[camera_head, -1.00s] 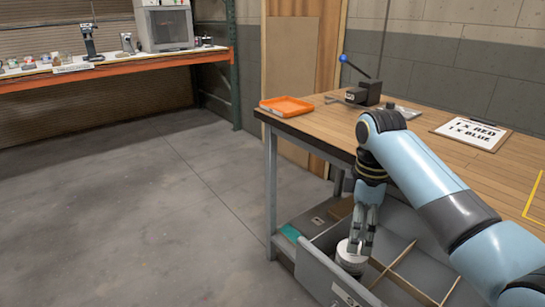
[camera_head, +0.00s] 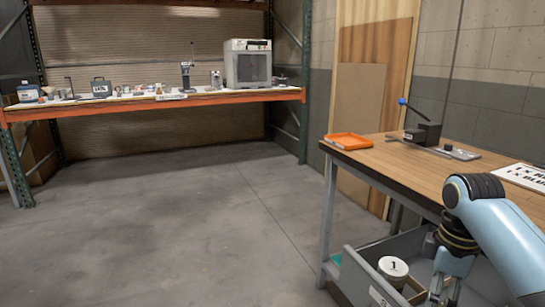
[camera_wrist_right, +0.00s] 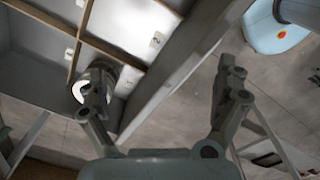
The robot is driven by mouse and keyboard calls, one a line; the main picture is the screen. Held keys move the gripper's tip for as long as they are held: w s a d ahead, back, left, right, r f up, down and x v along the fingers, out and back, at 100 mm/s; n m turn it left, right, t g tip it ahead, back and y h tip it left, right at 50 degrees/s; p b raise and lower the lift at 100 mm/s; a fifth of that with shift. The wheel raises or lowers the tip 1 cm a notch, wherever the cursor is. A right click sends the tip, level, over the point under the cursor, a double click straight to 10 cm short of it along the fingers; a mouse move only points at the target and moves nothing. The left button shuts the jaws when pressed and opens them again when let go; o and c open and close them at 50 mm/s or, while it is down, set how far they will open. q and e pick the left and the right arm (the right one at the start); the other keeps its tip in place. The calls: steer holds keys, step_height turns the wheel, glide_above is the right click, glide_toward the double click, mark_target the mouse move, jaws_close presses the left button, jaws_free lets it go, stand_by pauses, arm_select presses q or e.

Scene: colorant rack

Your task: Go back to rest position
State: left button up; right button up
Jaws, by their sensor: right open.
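My right gripper (camera_head: 447,290) is at the lower right of the head view, beside the drawer, with its tips near the bottom edge. In the right wrist view the can (camera_wrist_right: 80,91) is partly hidden behind one finger. My left gripper is not in view.
The drawer sits under a wooden workbench (camera_head: 400,163) with an orange tray (camera_head: 348,140) and a black lever press (camera_head: 424,133). An orange-edged shelf (camera_head: 120,105) with several items stands at the back. The concrete floor at left is clear.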

steer(key=s+a+f+m+t, duration=0.2)
steer(key=s+m, duration=0.3)
steer(key=s, duration=0.9)
steer(key=s+a+r+m+t, duration=0.1)
steer(key=s+r+m, duration=0.45)
steer(key=s, duration=0.55)
steer(key=s+d+f+g+h, duration=0.1)
steer(key=s+f, duration=0.1)
steer(key=f, duration=1.2)
steer(key=s+d+f, duration=0.1)
steer(key=s+f, duration=0.1)
steer(key=f, duration=1.2)
steer(key=s+d+f+g, duration=0.1)
steer(key=s+f, duration=1.2)
steer(key=s, duration=0.3)
steer(key=shift+s+f, duration=0.15)
steer(key=shift+s, duration=0.25)
steer(key=shift+d+m, duration=0.1)
steer(key=shift+m, duration=0.15)
